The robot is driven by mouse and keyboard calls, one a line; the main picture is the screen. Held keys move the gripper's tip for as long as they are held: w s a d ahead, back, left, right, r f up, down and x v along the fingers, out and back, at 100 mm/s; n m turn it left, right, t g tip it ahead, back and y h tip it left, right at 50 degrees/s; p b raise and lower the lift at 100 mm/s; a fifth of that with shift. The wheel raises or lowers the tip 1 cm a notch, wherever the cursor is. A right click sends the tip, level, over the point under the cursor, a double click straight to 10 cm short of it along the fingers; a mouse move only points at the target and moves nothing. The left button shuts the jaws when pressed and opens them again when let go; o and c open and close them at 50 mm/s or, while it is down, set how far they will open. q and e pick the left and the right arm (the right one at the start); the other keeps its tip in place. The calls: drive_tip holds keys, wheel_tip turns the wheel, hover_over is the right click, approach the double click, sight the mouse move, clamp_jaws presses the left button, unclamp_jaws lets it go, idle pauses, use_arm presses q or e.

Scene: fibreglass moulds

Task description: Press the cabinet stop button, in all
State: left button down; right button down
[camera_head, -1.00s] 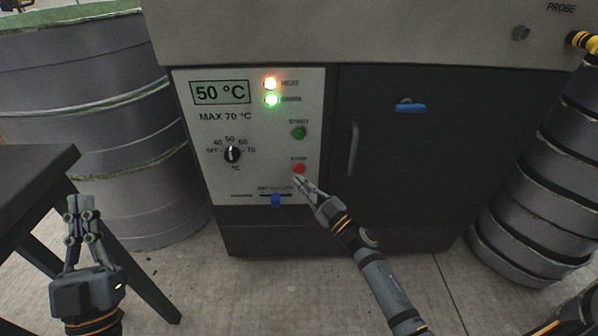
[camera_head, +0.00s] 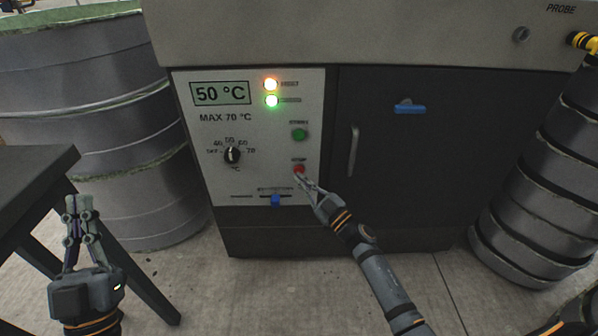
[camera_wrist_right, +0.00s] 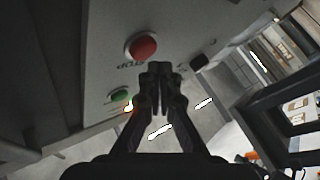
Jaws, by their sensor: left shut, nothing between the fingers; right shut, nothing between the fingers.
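The cabinet's pale control panel (camera_head: 215,150) faces me in the head view. The red stop button (camera_head: 299,169) sits low on its right side, and it also shows near the top of the right wrist view (camera_wrist_right: 142,46). My right gripper (camera_head: 300,179) is shut and empty, its tips close below the stop button; I cannot tell whether they touch the panel. It also shows shut in the right wrist view (camera_wrist_right: 158,70), beside the button. My left gripper (camera_head: 80,205) is shut and empty at the lower left, away from the cabinet.
The green start button (camera_head: 299,134) is above the stop button. The display (camera_head: 220,93) reads 50 °C, and an orange and a green lamp are lit. A dark table (camera_head: 35,185) stands at the left.

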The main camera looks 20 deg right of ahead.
drive_tip(key=shift+w, duration=0.1)
idle(0.6)
drive_tip(key=shift+w+d, duration=0.1)
drive_tip(key=shift+w, duration=0.2)
drive_tip(key=shift+w+d, duration=0.15)
drive_tip(key=shift+w, duration=0.25)
idle(0.5)
idle(0.4)
drive_tip(key=shift+s+a+p, duration=0.25)
drive_tip(key=shift+s+p, duration=0.5)
drive_tip(key=shift+s, duration=0.05)
